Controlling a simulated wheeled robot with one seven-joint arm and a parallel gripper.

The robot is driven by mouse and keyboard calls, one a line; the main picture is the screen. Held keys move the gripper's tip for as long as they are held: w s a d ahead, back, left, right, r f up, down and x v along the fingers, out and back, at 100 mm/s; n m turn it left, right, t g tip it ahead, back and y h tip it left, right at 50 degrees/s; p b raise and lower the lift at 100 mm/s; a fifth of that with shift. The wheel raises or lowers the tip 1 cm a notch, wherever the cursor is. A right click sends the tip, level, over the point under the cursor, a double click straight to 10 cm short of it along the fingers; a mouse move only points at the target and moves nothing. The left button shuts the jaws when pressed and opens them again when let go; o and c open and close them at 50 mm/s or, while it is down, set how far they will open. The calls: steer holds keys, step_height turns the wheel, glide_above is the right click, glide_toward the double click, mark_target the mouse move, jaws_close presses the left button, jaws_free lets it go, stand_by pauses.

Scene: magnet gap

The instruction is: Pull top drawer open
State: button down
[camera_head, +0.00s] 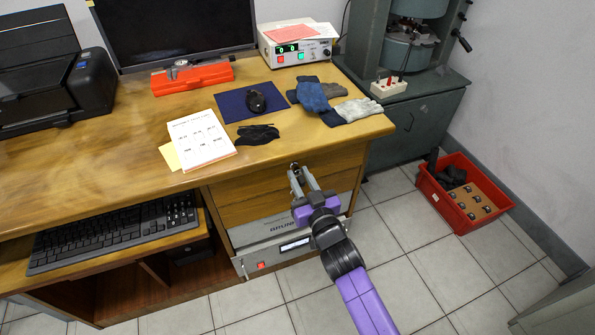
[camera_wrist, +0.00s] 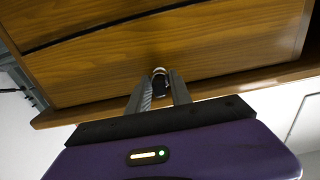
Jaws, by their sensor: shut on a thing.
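The top drawer (camera_head: 266,183) is a wooden front under the right part of the desk top, above a second wooden front. It looks closed or nearly closed. My gripper (camera_head: 297,171) reaches the drawer from the front and right. In the wrist view its fingers (camera_wrist: 160,91) are shut on the knob, one on each side. The fingers hide part of the knob.
The desk top (camera_head: 300,150) holds gloves (camera_head: 318,96), a mouse (camera_head: 256,101) and papers (camera_head: 200,139) above the drawer. A grey device (camera_head: 290,245) sits below. A red crate (camera_head: 464,192) stands on the floor at right. Tiled floor in front is clear.

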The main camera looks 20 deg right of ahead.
steer(key=s+p, duration=0.3)
steer(key=s, duration=0.5)
steer(key=shift+s+p, duration=0.25)
steer(key=shift+p, duration=0.05)
steer(key=shift+s, duration=0.1)
stand_by(0.4)
steer(key=s+p, duration=0.2)
steer(key=s, duration=0.6)
steer(key=shift+s+p, duration=0.3)
steer(key=shift+s, duration=0.2)
stand_by(0.4)
steer(key=s+p, duration=0.1)
steer(key=s, duration=0.7)
steer(key=shift+s, duration=0.4)
stand_by(0.4)
steer(key=shift+s+p, duration=0.5)
steer(key=shift+s, duration=2.2)
